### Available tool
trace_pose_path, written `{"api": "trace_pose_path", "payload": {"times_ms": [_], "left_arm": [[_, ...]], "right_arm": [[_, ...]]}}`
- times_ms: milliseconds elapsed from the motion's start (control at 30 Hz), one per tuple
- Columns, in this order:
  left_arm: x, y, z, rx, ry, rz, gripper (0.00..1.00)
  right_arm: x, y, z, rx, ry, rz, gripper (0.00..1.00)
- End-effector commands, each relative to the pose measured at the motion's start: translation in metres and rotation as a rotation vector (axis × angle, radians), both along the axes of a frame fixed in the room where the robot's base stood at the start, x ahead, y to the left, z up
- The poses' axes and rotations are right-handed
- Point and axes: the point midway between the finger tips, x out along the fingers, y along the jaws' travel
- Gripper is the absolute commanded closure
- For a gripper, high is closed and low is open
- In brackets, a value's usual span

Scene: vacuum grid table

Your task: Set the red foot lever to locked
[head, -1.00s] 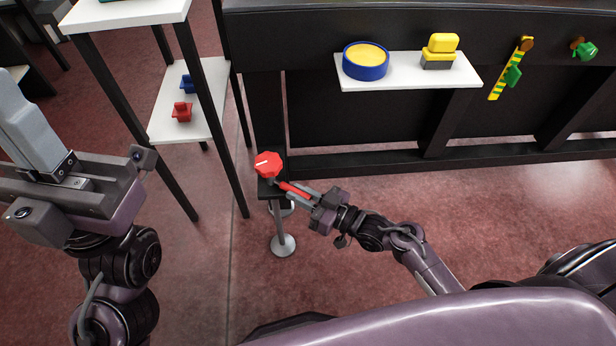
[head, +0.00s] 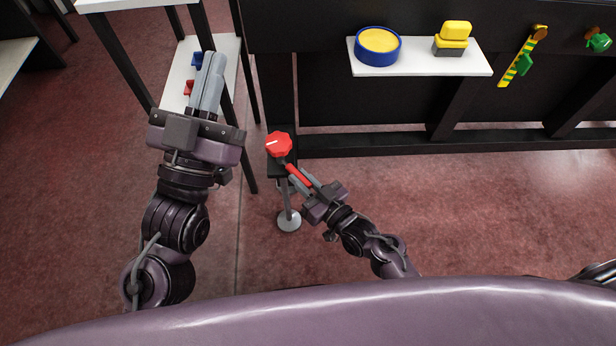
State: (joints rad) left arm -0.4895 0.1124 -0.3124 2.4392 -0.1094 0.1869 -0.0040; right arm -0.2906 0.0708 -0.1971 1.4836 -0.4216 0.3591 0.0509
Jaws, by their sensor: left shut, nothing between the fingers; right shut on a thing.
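The red foot lever has a red faceted hub (head: 279,144) with a white mark, mounted low on a black bracket at the foot of the dark table. Its red arm (head: 297,174) points down and to the right from the hub. My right gripper (head: 304,183) is shut on the red lever arm, with its fingers along the arm's outer part. My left gripper (head: 208,82) is shut and empty, raised in front of the white side shelf. It partly hides small blue and red pieces there.
A white shelf (head: 420,70) on the dark table holds a blue round tin (head: 378,48) and a yellow block (head: 453,38). A yellow-green striped strip (head: 515,75) and a green knob (head: 599,42) are at right. A grey round foot (head: 289,221) stands below the lever.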

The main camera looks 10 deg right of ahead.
Motion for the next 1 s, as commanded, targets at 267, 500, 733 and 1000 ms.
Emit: {"api": "trace_pose_path", "payload": {"times_ms": [267, 500, 733, 1000], "left_arm": [[0.0020, -0.0009, -0.0050, 0.010, 0.023, -0.001, 1.00], [0.0020, -0.0008, -0.0048, 0.009, 0.022, 0.001, 1.00], [0.0020, -0.0007, -0.0045, 0.009, 0.021, 0.001, 1.00], [0.0020, -0.0007, -0.0041, 0.009, 0.022, 0.000, 1.00]], "right_arm": [[-0.0004, 0.0024, -0.0010, -0.001, 0.001, -0.004, 1.00], [-0.0004, 0.0023, -0.0010, 0.000, 0.002, -0.004, 1.00], [-0.0003, 0.0022, -0.0006, -0.001, 0.001, -0.004, 0.61], [-0.0008, 0.0017, -0.0002, 0.000, 0.001, -0.004, 0.61]]}}
